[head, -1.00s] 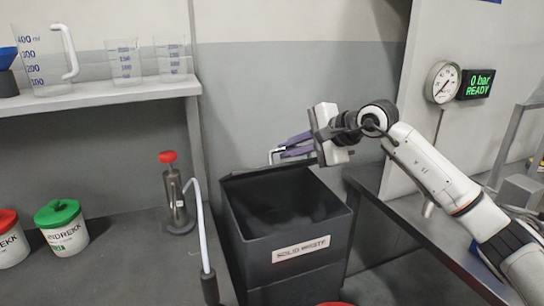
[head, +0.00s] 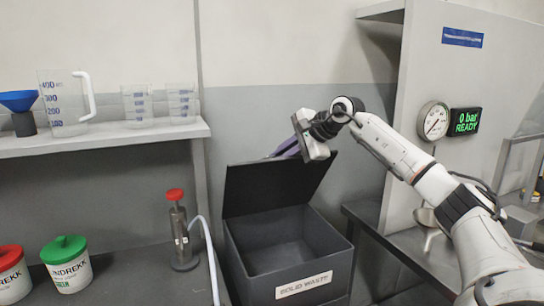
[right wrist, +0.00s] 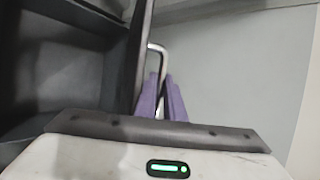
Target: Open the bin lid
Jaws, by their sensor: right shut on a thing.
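The black bin (head: 302,284), labelled SOLID WASTE, stands open-topped in the lower middle of the head view. Its dark lid (head: 265,188) stands raised at the back, inner face towards me. My right gripper (head: 287,149) is at the lid's top edge, its purple fingers partly hidden behind the lid. In the right wrist view, the purple fingers (right wrist: 161,100) are shut on a bent metal lid handle (right wrist: 157,50). The lid shows there as a dark edge (right wrist: 140,62). My left gripper is not in view.
A bench with a red-topped metal cylinder (head: 181,235) and lidded tubs (head: 67,267) stands left of the bin. A shelf (head: 110,142) with beakers is above it. A panel with a gauge (head: 433,121) stands right.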

